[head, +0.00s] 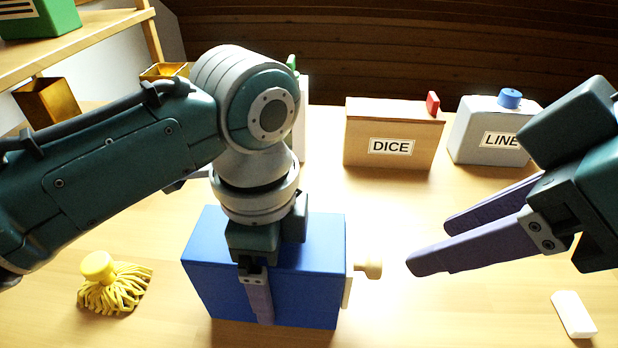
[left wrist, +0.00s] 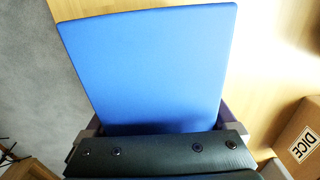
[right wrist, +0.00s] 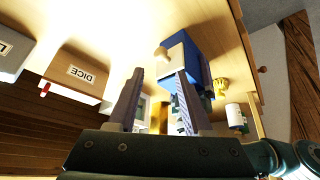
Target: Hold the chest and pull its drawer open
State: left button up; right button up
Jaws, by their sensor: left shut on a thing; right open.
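The blue chest (head: 325,262) stands on the table in the head view. Its cream drawer front (head: 347,290) and round wooden knob (head: 370,268) face right, and the drawer looks closed. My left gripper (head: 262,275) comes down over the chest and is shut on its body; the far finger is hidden. The left wrist view shows the chest's blue top (left wrist: 150,60) between the fingers. My right gripper (head: 432,245) is open and empty, right of the knob and apart from it. In the right wrist view the knob (right wrist: 160,57) lies beyond the open fingers (right wrist: 158,78).
A DICE box (head: 370,155) and a grey LINE container (head: 470,145) with a blue cap stand behind. A yellow mop head (head: 115,288) lies left of the chest. A white block (head: 573,314) lies at right. The table front between chest and block is clear.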

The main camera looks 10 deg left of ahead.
jog(key=shift+o, duration=1)
jog(key=w+a+f+n, duration=0.2)
jog(key=a+f+n, duration=0.1)
jog(key=f+n, duration=0.5)
jog(key=shift+w+a+f+n+g+y, duration=0.3)
jog(key=shift+w+a+n, duration=0.1)
jog(key=shift+n, duration=0.4)
jog(key=shift+d+r, duration=0.1)
grip_shut()
dwell(0.6)
